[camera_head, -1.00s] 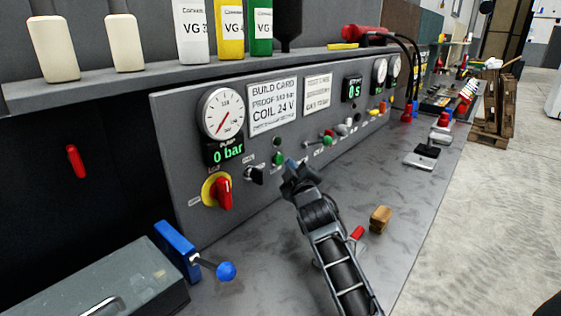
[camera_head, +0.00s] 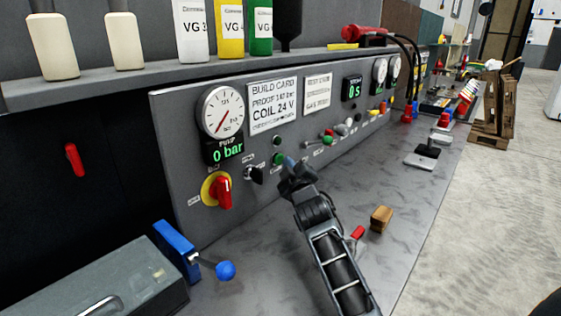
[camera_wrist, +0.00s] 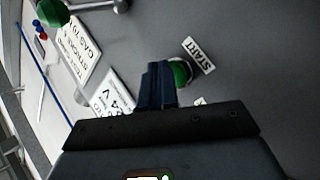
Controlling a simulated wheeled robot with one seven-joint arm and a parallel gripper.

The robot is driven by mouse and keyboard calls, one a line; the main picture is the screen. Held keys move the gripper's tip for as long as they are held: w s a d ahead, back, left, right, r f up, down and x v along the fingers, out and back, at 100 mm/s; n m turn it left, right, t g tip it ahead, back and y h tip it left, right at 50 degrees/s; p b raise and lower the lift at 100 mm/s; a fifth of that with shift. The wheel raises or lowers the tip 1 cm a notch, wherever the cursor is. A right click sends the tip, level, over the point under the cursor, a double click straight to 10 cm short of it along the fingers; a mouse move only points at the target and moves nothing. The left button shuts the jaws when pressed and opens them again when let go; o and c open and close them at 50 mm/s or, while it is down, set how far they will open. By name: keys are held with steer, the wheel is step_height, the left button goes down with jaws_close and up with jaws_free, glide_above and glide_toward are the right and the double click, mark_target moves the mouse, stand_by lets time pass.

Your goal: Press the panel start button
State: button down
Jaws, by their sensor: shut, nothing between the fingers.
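The grey control panel (camera_head: 180,130) stands upright at the back of the bench. In the wrist view the green start button (camera_wrist: 181,73) sits beside a white START label (camera_wrist: 199,55). My gripper's shut fingers (camera_wrist: 158,82) cover part of the button; whether they touch it I cannot tell. In the head view my gripper (camera_head: 289,163) is shut and empty, close to the panel's lower part. A green button (camera_head: 278,158) shows just left of the fingertips there.
A red and yellow rotary switch (camera_head: 222,193), a black selector (camera_head: 254,174) and a lever (camera_head: 318,141) stick out from the panel nearby. A wooden block (camera_head: 381,218) and a blue-handled vise (camera_head: 178,248) are on the bench.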

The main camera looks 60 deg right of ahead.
steer(key=shift+w+d+b, duration=0.1)
steer(key=shift+w+b, duration=0.25)
steer(key=shift+w, duration=0.1)
stand_by(0.5)
steer(key=shift+s, duration=0.1)
steer(key=shift+s+a+p, duration=0.2)
steer(key=shift+s+p, duration=0.55)
steer(key=shift+s, duration=0.05)
steer(key=s+p, duration=0.2)
steer(key=s+a+p, duration=0.1)
steer(key=s, duration=0.2)
steer(key=shift+a+p, duration=0.1)
steer(key=shift+p, duration=0.3)
stand_by(0.8)
